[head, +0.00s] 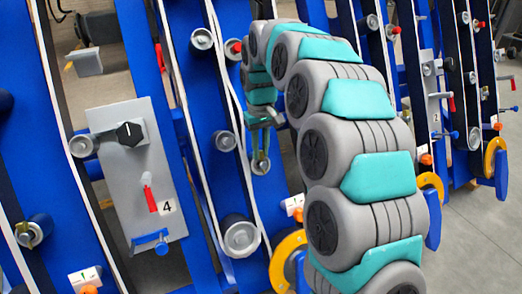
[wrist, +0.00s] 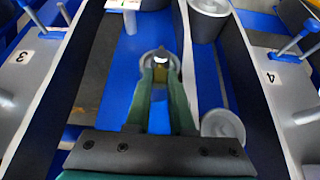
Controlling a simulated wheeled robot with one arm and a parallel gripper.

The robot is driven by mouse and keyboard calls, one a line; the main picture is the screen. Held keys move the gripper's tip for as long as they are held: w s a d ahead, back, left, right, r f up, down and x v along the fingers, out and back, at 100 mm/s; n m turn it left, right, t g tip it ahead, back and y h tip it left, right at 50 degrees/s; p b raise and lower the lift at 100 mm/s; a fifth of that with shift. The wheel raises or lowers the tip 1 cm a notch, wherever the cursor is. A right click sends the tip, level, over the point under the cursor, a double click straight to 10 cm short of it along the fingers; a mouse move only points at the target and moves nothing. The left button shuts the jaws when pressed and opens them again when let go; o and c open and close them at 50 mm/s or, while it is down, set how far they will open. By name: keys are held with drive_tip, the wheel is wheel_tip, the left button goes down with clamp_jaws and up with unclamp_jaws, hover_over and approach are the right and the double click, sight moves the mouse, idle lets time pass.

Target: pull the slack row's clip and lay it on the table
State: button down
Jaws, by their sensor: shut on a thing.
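My gripper (wrist: 160,75) is between two belts in the wrist view, its green fingers closed around a small grey ring-shaped metal piece, which looks like the clip (wrist: 161,57). In the head view my gripper (head: 260,150) reaches down in front of a blue upright, with the metal piece (head: 260,166) at its fingertips. I cannot tell whether the piece is still on a pin or free. Which row is slack is not clear, and I cannot make out the table.
A grey panel marked 4 (head: 125,195) with a black knob and red lever stands at left. Rollers (head: 240,237) and white-edged belts surround my gripper closely. An orange ring-shaped part (head: 286,262) sits low beside my arm. Open floor (head: 480,235) lies at right.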

drive_tip(key=shift+w+a+r+p, duration=0.2)
drive_tip(key=shift+w+r+p, duration=0.35)
drive_tip(key=shift+r, duration=0.4)
drive_tip(key=shift+w+a+r+p, duration=0.2)
drive_tip(key=shift+w+r+p, duration=0.2)
drive_tip(key=shift+r+p, duration=0.4)
drive_tip(key=shift+w+a+r+p, duration=0.2)
drive_tip(key=shift+w+r+p, duration=0.3)
drive_tip(key=shift+r, duration=0.55)
